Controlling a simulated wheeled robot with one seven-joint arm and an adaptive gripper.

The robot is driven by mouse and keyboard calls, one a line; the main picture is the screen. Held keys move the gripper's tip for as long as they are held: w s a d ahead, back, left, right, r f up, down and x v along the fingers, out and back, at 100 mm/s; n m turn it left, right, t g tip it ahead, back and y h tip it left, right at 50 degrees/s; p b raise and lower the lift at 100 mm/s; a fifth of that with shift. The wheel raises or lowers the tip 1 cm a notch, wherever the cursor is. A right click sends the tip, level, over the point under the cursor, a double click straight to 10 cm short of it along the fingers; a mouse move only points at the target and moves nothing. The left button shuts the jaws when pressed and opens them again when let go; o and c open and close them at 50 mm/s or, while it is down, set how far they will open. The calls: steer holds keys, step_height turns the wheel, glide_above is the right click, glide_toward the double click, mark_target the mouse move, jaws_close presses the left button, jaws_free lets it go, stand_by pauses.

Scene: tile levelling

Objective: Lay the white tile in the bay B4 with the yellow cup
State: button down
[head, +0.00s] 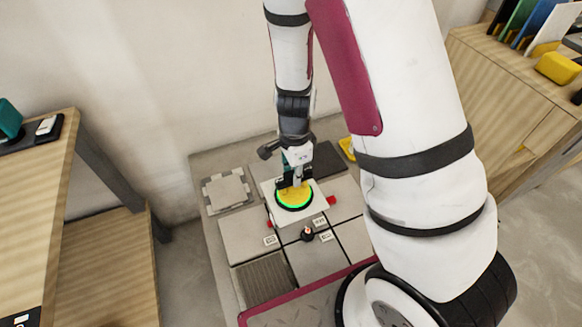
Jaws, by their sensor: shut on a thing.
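My gripper (294,184) points down over the tile floor and is shut on the yellow cup (288,196). The yellow cup is a round disc with a black rim and a bright green ring. It sits on top of the white tile (309,212), covering its middle. The white tile lies among grey tiles, with a red piece showing at its right edge (331,200) and another at its left (268,223). I cannot tell whether the tile rests on the floor or hangs just above it. The label of bay B4 is too small to read.
A light tile (226,190) lies at the left, a dark tile (325,160) behind, and a ribbed tile (263,281) in front. A small black knob (307,234) stands just in front of the white tile, near small labels. Wooden benches flank the floor at left (40,190) and right (500,85).

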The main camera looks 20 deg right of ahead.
steer(key=shift+s+b, duration=0.5)
steer(key=shift+s, duration=2.7)
steer(key=s+p, duration=3.5)
steer(key=s, duration=0.1)
steer(key=shift+s, duration=0.25)
stand_by(0.5)
